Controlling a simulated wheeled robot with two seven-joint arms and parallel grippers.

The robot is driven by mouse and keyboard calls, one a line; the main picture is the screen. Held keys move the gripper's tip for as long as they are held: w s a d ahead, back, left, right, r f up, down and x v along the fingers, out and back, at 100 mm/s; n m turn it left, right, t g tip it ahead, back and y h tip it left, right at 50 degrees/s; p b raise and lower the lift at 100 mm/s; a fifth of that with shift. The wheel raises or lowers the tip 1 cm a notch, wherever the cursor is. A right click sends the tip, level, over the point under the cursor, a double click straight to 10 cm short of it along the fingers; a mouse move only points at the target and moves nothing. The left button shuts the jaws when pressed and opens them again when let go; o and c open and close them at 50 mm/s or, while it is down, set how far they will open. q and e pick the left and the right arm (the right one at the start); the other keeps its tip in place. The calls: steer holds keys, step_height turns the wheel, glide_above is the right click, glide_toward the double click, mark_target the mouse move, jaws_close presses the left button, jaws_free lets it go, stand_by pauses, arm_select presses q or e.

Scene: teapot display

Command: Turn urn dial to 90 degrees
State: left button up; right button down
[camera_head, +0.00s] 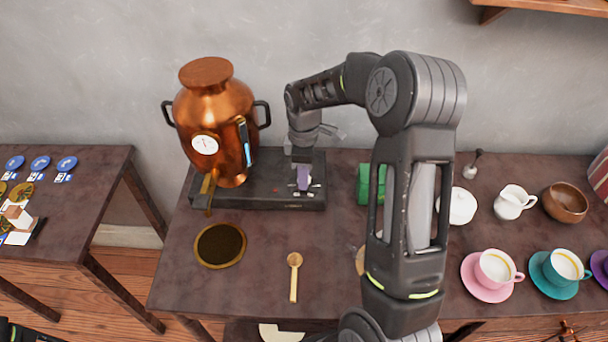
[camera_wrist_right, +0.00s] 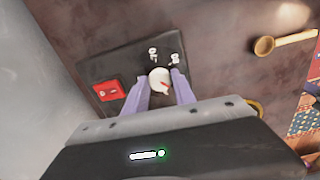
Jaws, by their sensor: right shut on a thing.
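The copper urn (camera_head: 215,110) stands on a black base (camera_head: 260,195) at the left of the table, with a round white gauge (camera_head: 205,145) on its front. The urn dial is a small white knob (camera_wrist_right: 159,77) with a red pointer, on the base's dark panel. In the right wrist view, white number marks sit beyond it, too small to read surely. My right gripper (camera_head: 303,182) is over the base's right part; it also shows in the right wrist view (camera_wrist_right: 160,88), its two pale purple fingers shut on the dial. The dial is hidden in the head view. My left gripper is out of view.
A red switch (camera_wrist_right: 110,90) sits beside the dial. A green box (camera_head: 371,184) stands right of the base. A wooden spoon (camera_head: 294,275) and a round dark dish (camera_head: 220,245) lie in front. Cups on saucers (camera_head: 487,278) stand at the right.

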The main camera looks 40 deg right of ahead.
steer(key=n, duration=0.3)
steer(key=shift+r+n, duration=0.1)
steer(key=shift+n, duration=0.3)
stand_by(0.3)
steer(key=c, duration=1)
jaws_free()
steer(key=shift+c, duration=0.2)
steer(key=shift+r+b, duration=0.4)
steer(key=shift+r, duration=3.45)
